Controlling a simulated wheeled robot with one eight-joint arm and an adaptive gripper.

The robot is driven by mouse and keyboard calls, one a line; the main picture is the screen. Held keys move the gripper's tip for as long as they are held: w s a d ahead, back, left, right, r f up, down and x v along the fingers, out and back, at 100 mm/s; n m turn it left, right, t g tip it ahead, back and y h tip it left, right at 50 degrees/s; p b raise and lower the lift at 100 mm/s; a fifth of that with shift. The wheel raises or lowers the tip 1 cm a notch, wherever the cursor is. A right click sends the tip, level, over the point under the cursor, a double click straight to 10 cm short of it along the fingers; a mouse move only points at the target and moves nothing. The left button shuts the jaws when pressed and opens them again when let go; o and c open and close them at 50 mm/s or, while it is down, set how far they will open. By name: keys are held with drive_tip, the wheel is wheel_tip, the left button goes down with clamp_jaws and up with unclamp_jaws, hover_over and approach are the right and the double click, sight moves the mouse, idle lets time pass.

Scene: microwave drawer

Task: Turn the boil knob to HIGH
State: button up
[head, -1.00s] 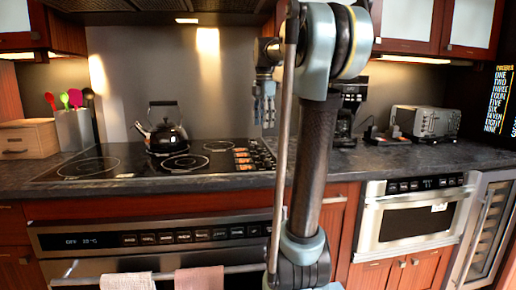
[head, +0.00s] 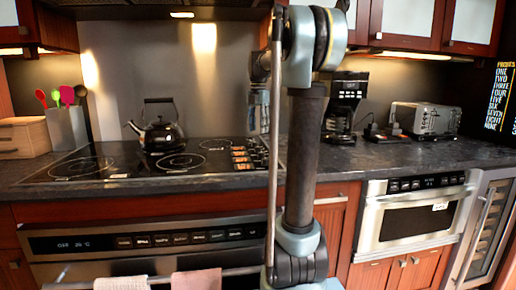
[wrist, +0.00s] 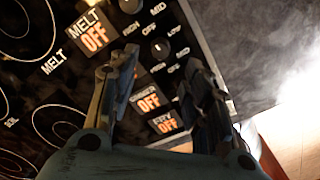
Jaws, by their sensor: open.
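The black cooktop (head: 100,172) has a column of orange displays (head: 241,158) and knobs at its right end. In the wrist view, a round dark knob (wrist: 160,47) has HIGH, MID, LOW and OFF printed around it. Displays there read MELT OFF (wrist: 95,33), a partly covered SIMMER OFF (wrist: 147,102) and FRY OFF (wrist: 163,123). I cannot tell which knob is the boil knob. My gripper (wrist: 158,68) is open and empty, its fingers spread over the control panel on either side of that knob. In the head view my gripper (head: 258,120) is partly hidden by my arm.
A black kettle (head: 160,132) stands on the back of the cooktop. A coffee maker (head: 343,105) and a toaster (head: 423,118) are on the counter to the right. The microwave drawer (head: 415,220) is below. Bare counter (head: 400,155) lies right of the cooktop.

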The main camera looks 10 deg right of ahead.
sight(258, 150)
wheel_tip(258, 150, down, 9)
drive_tip(key=shift+r, duration=0.1)
idle(0.3)
clamp_jaws()
